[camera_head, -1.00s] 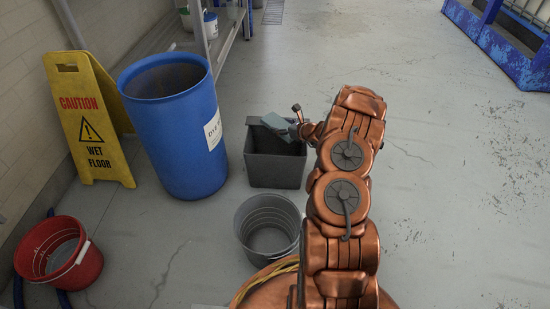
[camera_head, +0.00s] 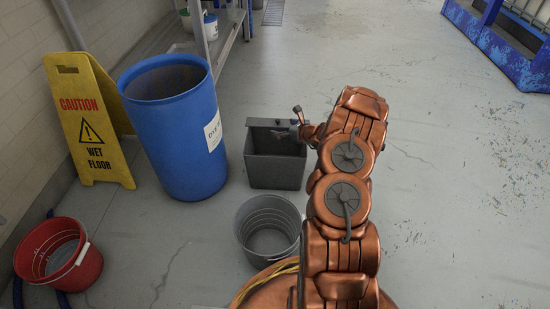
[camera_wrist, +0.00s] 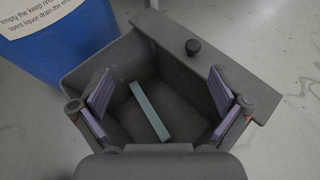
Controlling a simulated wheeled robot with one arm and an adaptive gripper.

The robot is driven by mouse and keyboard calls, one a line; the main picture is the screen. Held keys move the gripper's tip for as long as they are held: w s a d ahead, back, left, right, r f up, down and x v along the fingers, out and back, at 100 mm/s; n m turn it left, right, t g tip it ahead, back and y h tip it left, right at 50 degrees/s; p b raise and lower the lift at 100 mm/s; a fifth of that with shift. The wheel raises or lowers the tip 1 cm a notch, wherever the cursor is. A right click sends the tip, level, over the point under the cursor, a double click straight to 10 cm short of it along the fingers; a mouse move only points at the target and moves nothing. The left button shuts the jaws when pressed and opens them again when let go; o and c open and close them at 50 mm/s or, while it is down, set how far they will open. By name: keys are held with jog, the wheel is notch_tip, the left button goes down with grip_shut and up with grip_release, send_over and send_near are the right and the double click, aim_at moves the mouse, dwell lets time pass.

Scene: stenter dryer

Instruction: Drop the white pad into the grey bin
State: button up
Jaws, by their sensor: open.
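The grey bin (camera_head: 275,172) is a square box on the floor, right of the blue drum. The pad (camera_wrist: 150,111), pale blue-green in this light, lies slantwise inside the bin in the wrist view, apart from my fingers. In the head view the bin's front wall hides it. My gripper (camera_wrist: 160,98) is open and empty above the bin, its purple finger pads spread on either side of the opening. In the head view my gripper (camera_head: 290,124) is small, at the bin's upper right.
A blue drum (camera_head: 175,135) stands close left of the bin. A grey bucket (camera_head: 268,230) stands in front of it. A yellow wet-floor sign (camera_head: 88,125) and a red bucket (camera_head: 60,250) are farther left. Open floor (camera_head: 460,190) lies right of my arm.

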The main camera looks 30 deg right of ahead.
jog(key=v, duration=1.1)
jog(key=shift+s, duration=0.2)
jog(key=shift+r, duration=0.15)
